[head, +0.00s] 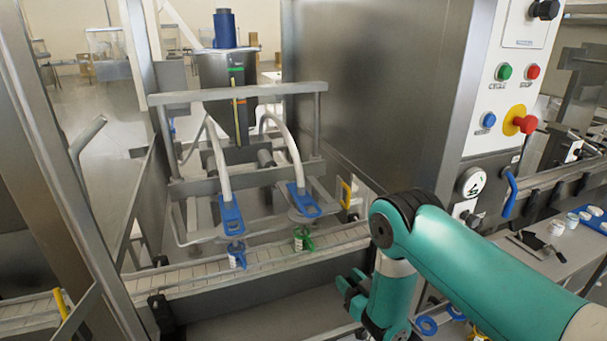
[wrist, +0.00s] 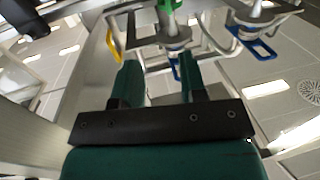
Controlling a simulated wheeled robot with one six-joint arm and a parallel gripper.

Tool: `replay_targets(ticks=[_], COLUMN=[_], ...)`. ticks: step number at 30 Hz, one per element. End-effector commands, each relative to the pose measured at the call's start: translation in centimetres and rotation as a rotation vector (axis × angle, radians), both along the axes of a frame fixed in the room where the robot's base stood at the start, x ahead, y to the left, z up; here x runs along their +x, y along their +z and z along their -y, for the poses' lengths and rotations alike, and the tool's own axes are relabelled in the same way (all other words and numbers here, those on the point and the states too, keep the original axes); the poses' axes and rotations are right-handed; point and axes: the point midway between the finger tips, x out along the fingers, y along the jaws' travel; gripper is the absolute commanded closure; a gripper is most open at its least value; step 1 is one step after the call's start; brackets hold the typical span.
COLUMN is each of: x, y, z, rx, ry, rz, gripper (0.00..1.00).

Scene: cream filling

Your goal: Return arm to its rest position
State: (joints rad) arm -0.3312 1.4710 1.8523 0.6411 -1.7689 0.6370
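My green arm comes in from the lower right of the head view. My gripper (head: 349,291) hangs low in front of the filling machine, to the right of the conveyor's middle part. In the wrist view my gripper (wrist: 158,78) has its two green fingers standing apart. Nothing shows held between them. The machine's nozzles and frame show beyond the fingertips.
The conveyor (head: 340,236) runs in front of the filling machine under blue-handled nozzles (head: 232,214). A steel control cabinet (head: 385,90) with a button panel (head: 508,90) stands right of it. White jars (head: 572,220) sit at the far right.

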Motion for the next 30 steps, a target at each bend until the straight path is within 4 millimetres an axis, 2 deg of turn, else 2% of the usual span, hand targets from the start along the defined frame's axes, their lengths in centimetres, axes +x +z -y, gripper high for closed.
replay_targets(ticks=[3,7,11,14,17,20,23,24,27,30], x=[2.8,4.8,4.2,2.0,-1.4,-6.1,-11.8,-14.3,-20.5,-25.8], y=[2.9,6.6,10.1,12.6,15.0,17.3,19.5,20.3,21.9,22.9], z=[0.8,1.9,2.3,2.0,1.2,0.2,-0.7,-1.0,-1.3,-1.1], rx=[0.002,0.005,0.006,-0.001,-0.023,-0.064,-0.127,-0.160,-0.255,-0.350], ry=[-0.114,-0.255,-0.329,-0.332,-0.291,-0.208,-0.091,-0.037,0.102,0.225], rz=[-0.059,-0.209,-0.401,-0.559,-0.714,-0.863,-0.992,-1.039,-1.134,-1.195], gripper=[0.61,0.61,0.61,0.61,0.61,0.61,0.61,0.61,0.61,0.61])
